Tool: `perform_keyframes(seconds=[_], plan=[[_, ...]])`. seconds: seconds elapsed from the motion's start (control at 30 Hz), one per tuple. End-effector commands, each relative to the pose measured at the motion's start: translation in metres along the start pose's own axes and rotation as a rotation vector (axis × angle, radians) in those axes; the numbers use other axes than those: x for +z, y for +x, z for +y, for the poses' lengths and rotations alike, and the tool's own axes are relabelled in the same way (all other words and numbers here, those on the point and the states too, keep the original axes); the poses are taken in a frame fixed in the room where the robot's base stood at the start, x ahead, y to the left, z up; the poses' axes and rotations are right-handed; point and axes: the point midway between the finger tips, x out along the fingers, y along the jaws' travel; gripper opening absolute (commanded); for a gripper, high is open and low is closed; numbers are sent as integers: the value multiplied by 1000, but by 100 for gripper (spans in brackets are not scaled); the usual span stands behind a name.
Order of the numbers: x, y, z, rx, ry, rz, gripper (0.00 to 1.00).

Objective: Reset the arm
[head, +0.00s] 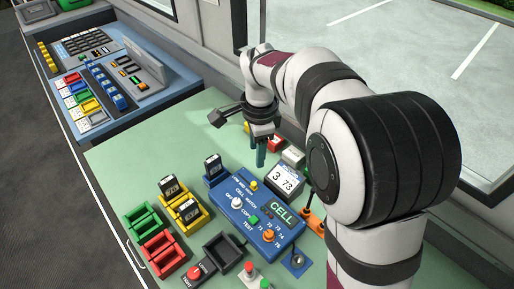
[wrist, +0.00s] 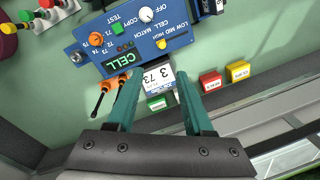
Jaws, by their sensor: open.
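My arm reaches over the green bench from the right in the head view. My gripper (head: 261,158) points down near the window side of the bench, above the area behind the blue cell tester (head: 262,220). In the wrist view the two teal fingers of my gripper (wrist: 158,88) are spread apart with nothing between their tips. The white display card reading 3 73 (wrist: 158,78) shows between the fingers, below them; it also shows in the head view (head: 287,179). I cannot tell the exact height of the fingertips above the bench.
Left on the green bench (head: 140,165) are a green bin (head: 147,221), a red bin (head: 162,253), yellow bins holding black cells (head: 188,212), and a dark empty tray (head: 222,251). Orange-handled tools (wrist: 107,88) lie beside the tester. A blue console (head: 110,80) stands at far left.

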Motion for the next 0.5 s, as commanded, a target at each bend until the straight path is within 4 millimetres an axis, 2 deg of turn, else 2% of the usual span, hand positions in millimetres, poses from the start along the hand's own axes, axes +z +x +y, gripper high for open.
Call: perform_keyframes(seconds=[0.27,0.33,0.37,0.47,0.5], plan=[[0,0,1,0,-2,0,52],[-4,-9,15,4,-36,-6,52],[-8,-17,29,9,-69,-11,52],[-18,-46,104,28,-253,-48,52],[-18,-53,139,34,-338,-69,52]])
